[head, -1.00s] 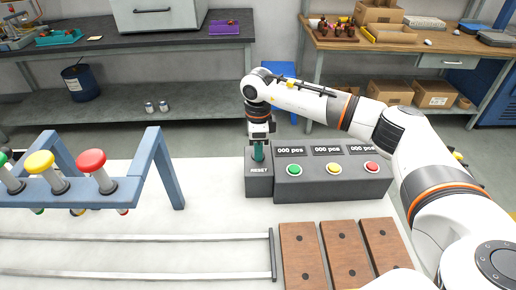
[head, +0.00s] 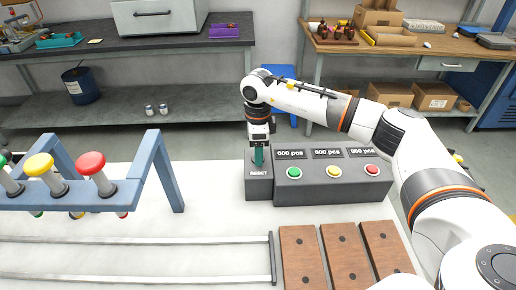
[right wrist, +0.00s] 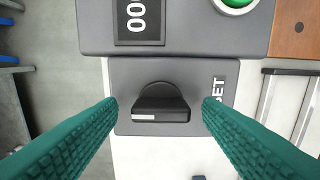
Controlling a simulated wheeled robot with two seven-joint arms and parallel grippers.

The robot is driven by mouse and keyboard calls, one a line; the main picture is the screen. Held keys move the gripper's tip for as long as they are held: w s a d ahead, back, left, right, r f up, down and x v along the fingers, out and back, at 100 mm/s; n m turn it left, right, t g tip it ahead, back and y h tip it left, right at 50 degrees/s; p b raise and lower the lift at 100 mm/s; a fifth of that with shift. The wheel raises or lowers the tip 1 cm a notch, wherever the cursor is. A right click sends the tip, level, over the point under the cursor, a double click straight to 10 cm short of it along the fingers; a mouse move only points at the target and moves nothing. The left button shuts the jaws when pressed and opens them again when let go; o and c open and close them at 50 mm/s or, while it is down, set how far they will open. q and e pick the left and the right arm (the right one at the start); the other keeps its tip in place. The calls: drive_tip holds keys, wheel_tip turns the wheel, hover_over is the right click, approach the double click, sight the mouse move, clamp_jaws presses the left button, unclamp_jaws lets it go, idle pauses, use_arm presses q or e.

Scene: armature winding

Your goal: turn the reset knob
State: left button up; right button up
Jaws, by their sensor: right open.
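The reset knob (right wrist: 161,104) is a black knob with a raised bar and a white mark at one end, on the grey box labelled RESET (head: 259,187). In the right wrist view its bar lies across the picture. My right gripper (head: 258,158) points down over the reset box, and its teal fingers also show in the right wrist view (right wrist: 160,110). The fingers are open, one on each side of the knob, with a gap on both sides. In the head view the fingers hide the knob. My left gripper is not in view.
A counter box (head: 333,184) with green, yellow and red buttons and displays reading 000 pcs adjoins the reset box. Wooden blocks (head: 343,254) lie in front of it. A blue frame (head: 166,170) with coloured plungers stands at left, and rails (head: 140,238) cross the white table.

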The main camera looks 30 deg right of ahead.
wheel_tip(320, 180, up, 12)
drive_tip(key=b, duration=0.1)
drive_tip(key=shift+f+b, duration=0.15)
drive_tip(key=shift+b, duration=0.25)
